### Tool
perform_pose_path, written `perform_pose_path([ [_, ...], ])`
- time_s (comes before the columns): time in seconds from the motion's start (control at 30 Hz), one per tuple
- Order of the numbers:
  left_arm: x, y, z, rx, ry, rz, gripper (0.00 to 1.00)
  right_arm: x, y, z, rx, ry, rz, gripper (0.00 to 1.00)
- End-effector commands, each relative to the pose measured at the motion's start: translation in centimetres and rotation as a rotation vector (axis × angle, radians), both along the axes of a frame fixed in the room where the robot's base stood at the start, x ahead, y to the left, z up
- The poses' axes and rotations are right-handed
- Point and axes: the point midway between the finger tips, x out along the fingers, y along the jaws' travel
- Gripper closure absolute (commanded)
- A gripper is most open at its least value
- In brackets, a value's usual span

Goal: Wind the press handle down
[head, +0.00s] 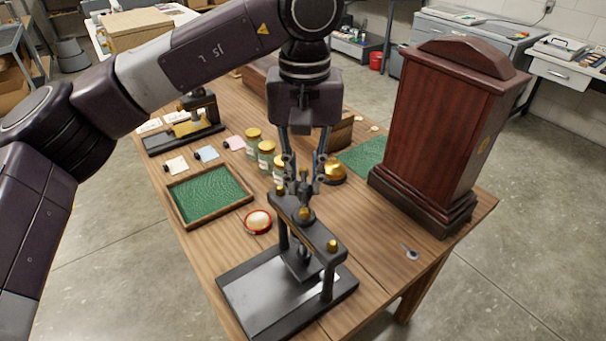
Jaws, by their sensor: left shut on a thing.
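The press (288,289) stands near the front of the wooden table, with a dark flat base, two upright posts and a crossbar (318,231) with brass caps. A brass collar sits at the crossbar's middle, and the screw runs down below it. My left gripper (303,186) points straight down above the crossbar, its fingers shut on the press handle at the top of the screw. The fingers hide most of the handle, so its angle is hard to tell. My right gripper is out of view.
A tall wooden clock case (436,135) stands close on the right. A green-lined tray (208,194), a red-rimmed dish (258,221), several jars (266,154) and a brass dome (333,170) lie left of and behind the press. A small key-like piece (410,252) lies right of it.

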Motion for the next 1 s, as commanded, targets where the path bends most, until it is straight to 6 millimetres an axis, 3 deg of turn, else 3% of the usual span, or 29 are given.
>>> perform_pose_path([
  [0.7,0.17,-0.09,0.27,-0.003,-0.007,-0.069,1.00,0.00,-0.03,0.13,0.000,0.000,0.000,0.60],
  [0.73,0.17,-0.09,0.27,-0.003,-0.007,-0.069,0.80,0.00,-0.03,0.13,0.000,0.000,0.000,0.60],
  [0.8,0.15,-0.09,0.25,-0.003,-0.006,-0.069,0.72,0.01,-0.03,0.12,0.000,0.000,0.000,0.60],
  [0.87,0.12,-0.08,0.20,-0.002,-0.005,-0.069,0.66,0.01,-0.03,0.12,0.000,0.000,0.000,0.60],
  [1.0,0.08,-0.08,0.12,-0.001,-0.003,-0.070,0.66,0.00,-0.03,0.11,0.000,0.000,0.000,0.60],
])
